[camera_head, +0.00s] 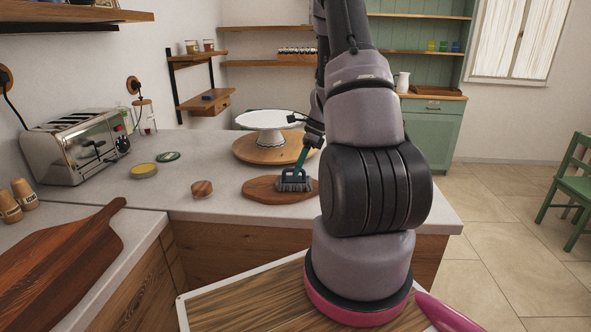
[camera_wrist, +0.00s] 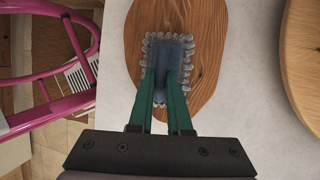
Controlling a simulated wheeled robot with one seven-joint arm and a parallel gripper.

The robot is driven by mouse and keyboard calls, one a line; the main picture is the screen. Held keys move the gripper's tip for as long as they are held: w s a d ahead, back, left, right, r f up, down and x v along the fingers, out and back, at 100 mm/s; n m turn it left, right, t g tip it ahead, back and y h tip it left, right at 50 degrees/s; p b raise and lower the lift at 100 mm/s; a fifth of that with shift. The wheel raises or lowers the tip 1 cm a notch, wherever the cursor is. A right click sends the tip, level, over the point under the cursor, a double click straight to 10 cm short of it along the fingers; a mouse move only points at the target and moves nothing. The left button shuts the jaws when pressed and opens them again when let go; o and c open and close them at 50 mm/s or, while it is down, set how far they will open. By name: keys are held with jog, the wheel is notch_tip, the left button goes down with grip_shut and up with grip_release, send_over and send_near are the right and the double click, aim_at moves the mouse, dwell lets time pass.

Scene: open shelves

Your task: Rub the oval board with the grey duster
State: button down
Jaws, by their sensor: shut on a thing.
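The oval board (camera_head: 261,190) is brown wood and lies flat on the light counter. In the wrist view the oval board (camera_wrist: 208,40) fills the top middle. The grey duster (camera_head: 293,182) has a fringe of grey bristles and is over the board's right part. Its bristles appear to meet the board's top. My gripper (camera_head: 303,157) comes down from above with teal fingers. In the wrist view my gripper (camera_wrist: 167,82) is shut on the grey duster (camera_wrist: 172,50); the fingers hide part of it.
A white cake stand (camera_head: 266,120) on a round wooden board (camera_head: 248,150) stands close behind. A small wooden block (camera_head: 202,188) lies left of the oval board.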

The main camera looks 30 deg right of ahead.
notch_tip(320, 180, up, 2)
jog(key=shift+w+a+r, duration=0.1)
jog(key=shift+w+r, duration=0.05)
jog(key=shift+r, duration=2.85)
